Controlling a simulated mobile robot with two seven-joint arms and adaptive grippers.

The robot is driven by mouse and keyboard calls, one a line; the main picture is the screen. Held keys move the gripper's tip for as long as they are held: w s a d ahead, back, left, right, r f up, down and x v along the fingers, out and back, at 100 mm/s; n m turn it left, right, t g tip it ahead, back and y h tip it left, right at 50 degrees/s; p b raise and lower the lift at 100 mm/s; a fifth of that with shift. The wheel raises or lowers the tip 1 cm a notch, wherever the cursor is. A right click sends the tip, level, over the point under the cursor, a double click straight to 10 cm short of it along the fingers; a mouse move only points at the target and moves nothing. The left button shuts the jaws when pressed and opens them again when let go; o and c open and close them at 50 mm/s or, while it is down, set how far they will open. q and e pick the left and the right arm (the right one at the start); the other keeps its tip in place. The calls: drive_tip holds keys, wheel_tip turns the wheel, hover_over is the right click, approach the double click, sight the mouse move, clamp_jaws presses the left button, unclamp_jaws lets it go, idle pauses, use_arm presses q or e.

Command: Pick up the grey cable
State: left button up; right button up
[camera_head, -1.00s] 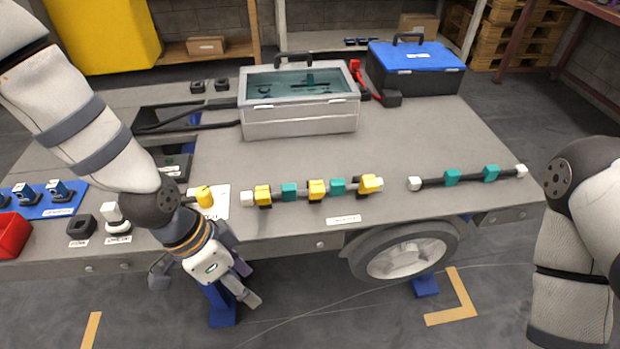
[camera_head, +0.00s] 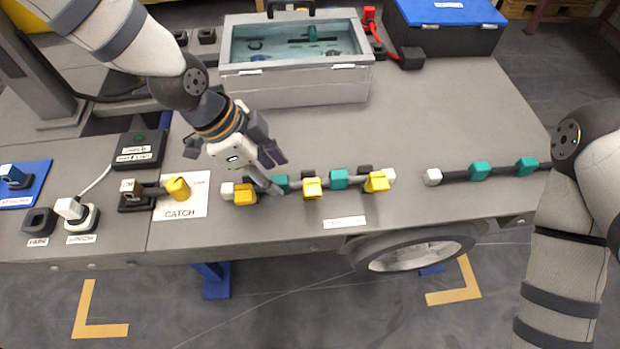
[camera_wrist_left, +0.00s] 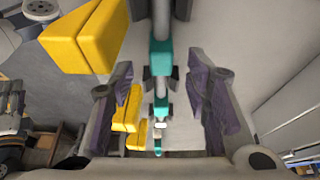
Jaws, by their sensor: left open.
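A light grey cable (camera_head: 356,183) with white ends lies in a row of yellow clips (camera_head: 312,188) and teal clips (camera_head: 339,179) along the table's front. My left gripper (camera_head: 268,168) is over the left part of this row, pointing down, and hides part of the cable. In the left wrist view my two purple-grey fingers (camera_wrist_left: 165,100) stand apart, and the line of teal clips (camera_wrist_left: 160,60) runs between them. The yellow clips (camera_wrist_left: 85,40) are left of that line. Whether the fingers touch the cable I cannot tell. My right arm shows at the right, its gripper out of frame.
A second, darker cable (camera_head: 503,172) with teal clips lies to the right. A grey bin (camera_head: 300,90) stands behind the row, and a blue-lidded case (camera_head: 450,14) is at back right. The CATCH card (camera_head: 183,210) and charger-like blocks are at left. The middle right of the table is bare.

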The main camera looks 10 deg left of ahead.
use_arm(q)
drive_tip(key=x, duration=0.3)
drive_tip(key=shift+f, duration=0.35)
drive_tip(key=shift+w+r, duration=0.1)
clamp_jaws()
use_arm(e)
drive_tip(key=shift+s+f, duration=0.3)
use_arm(q)
wheel_tip(320, 180, up, 17)
drive_tip(key=p, duration=0.3)
wheel_tip(320, 180, up, 7)
drive_tip(key=p, duration=0.2)
hover_over(278, 179)
drive_tip(key=shift+d, duration=0.15)
use_arm(e)
drive_tip(key=w+r+t, duration=0.2)
drive_tip(key=w+r, duration=0.4)
drive_tip(key=shift+w, duration=0.15)
